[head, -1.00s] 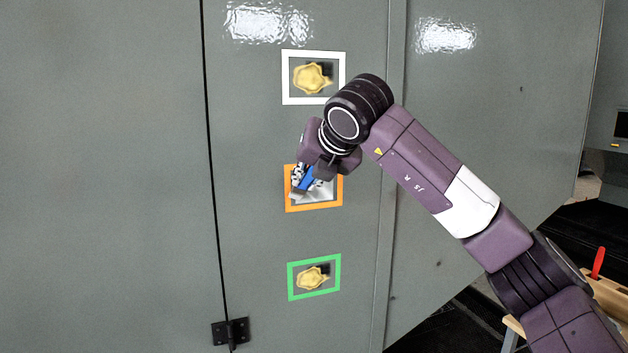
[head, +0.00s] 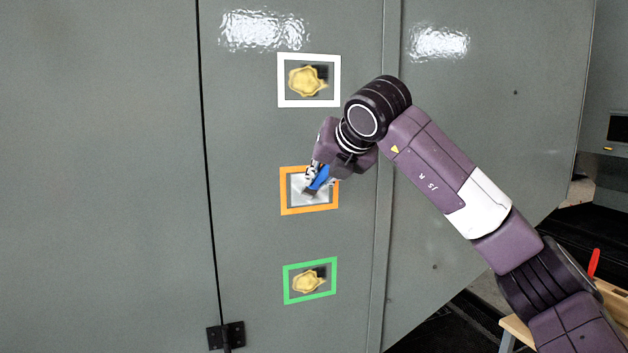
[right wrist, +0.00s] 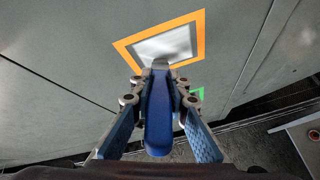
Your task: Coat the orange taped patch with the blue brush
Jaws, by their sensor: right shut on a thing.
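The orange taped patch (head: 310,211) is a square frame on the grey cabinet door, with a whitish-grey coated area inside it. It also shows in the right wrist view (right wrist: 122,50). My right gripper (head: 319,178) is shut on the blue brush (head: 319,179), whose handle (right wrist: 159,115) lies between the two fingers in the right wrist view. The brush tip is over the lower middle of the patch; whether it touches the surface I cannot tell. The gripper hides part of the patch's upper right in the head view. My left gripper is not in view.
A white taped patch (head: 309,56) above and a green taped patch (head: 285,284) below each hold a yellow blob. A black hinge (head: 226,335) sits at the door's lower left. A wooden bench (head: 590,300) with a red-handled tool (head: 594,262) stands at right.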

